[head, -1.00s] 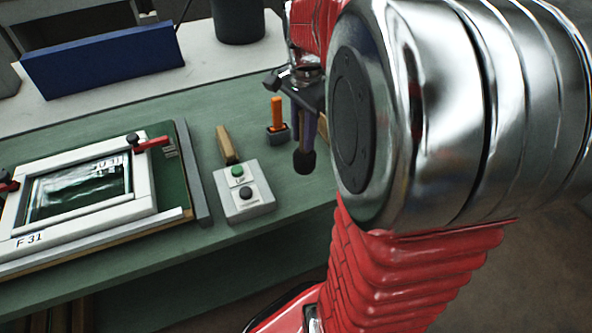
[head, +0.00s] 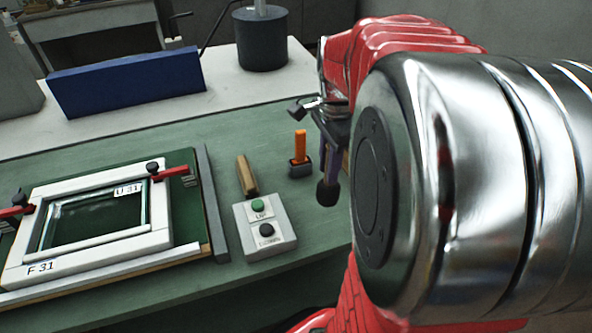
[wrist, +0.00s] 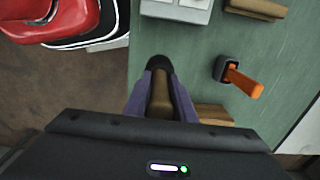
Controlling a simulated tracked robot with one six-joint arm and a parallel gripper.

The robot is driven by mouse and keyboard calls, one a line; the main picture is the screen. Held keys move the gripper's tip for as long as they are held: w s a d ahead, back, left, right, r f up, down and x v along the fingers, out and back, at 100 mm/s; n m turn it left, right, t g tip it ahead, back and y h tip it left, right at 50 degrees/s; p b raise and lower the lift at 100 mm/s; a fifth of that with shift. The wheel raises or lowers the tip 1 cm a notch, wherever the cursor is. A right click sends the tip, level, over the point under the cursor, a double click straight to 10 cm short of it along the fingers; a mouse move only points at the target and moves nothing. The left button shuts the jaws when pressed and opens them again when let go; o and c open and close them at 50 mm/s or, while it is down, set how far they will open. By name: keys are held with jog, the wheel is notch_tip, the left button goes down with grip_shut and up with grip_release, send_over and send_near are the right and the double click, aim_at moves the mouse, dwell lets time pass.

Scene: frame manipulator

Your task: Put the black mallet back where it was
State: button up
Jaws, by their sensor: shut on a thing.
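My gripper (wrist: 160,108) has two purple fingers and is shut on the black mallet. In the wrist view the mallet's brown handle lies between the fingers, and its black head (wrist: 158,62) sticks out beyond them. In the head view the black head (head: 327,193) hangs below the purple fingers (head: 331,163), over the right part of the green bench. My arm hides the bench right of it. How high the mallet is above the bench I cannot tell.
An orange-handled thing (head: 299,146) stands in a small dark holder left of the mallet. A button box (head: 265,228), a wooden block (head: 246,175) and a white clamped frame (head: 90,262) lie further left. Another wooden piece (wrist: 214,113) lies beside my gripper.

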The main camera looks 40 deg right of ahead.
aim_at(326, 191)
jog(key=shift+f, duration=2.2)
jog(key=shift+f, duration=0.1)
jog(key=shift+f, duration=1.8)
jog(key=o, duration=1.1)
jog(key=shift+f, duration=0.1)
jog(key=shift+c, duration=0.2)
notch_tip(326, 191, up, 12)
jog(key=shift+r, duration=0.1)
